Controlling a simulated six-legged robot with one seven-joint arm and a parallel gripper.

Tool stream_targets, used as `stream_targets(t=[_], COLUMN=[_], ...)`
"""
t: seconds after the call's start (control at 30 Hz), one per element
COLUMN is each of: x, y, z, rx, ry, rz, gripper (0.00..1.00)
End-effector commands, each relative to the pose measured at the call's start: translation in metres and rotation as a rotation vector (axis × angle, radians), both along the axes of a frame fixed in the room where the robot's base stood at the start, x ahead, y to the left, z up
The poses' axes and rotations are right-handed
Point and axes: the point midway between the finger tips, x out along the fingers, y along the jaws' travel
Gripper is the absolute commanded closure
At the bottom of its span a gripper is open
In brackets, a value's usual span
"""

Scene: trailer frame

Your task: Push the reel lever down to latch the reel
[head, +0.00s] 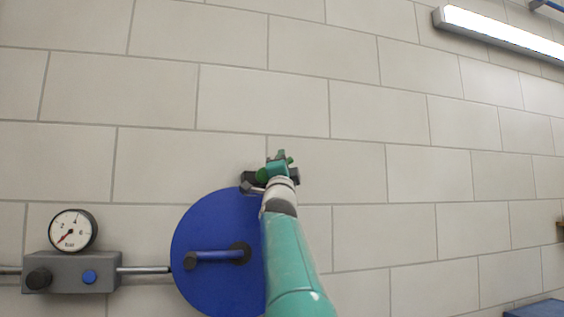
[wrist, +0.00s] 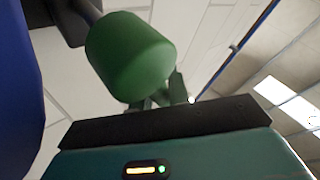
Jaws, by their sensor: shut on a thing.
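The blue reel (head: 195,285) is a round disc on the tiled wall, with a crank handle (head: 218,255) on its face. Its blue edge also fills the left side of the wrist view (wrist: 18,85). The reel lever's green cylindrical knob (head: 262,175) sits at the reel's upper right, by a dark bracket (head: 250,179). The knob looms large in the wrist view (wrist: 130,55), with a dark stem behind it. My gripper (head: 281,160) is at the knob, and its fingers are shut on it. The knob hides part of the fingertips in the wrist view.
A pressure gauge (head: 73,230) stands on a grey valve block (head: 70,268) with black and blue knobs, left of the reel. A metal pipe (head: 143,270) runs from the block to the reel. A lamp (head: 500,33) hangs at upper right.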

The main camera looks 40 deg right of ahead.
Motion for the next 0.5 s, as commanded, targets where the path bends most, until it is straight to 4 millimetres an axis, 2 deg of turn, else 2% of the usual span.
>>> stream_targets(t=[0.2,0.23,0.33,0.5], x=[-0.0008,-0.0008,-0.0008,-0.0004], y=[-0.0008,-0.0008,-0.0008,-0.0004], z=[0.0002,0.0002,0.0002,0.0002], rx=[0.000,0.000,-0.001,-0.001], ry=[0.000,0.000,0.000,0.000], rz=[-0.001,-0.001,-0.002,-0.001], gripper=[1.00,0.81,0.61,0.61])
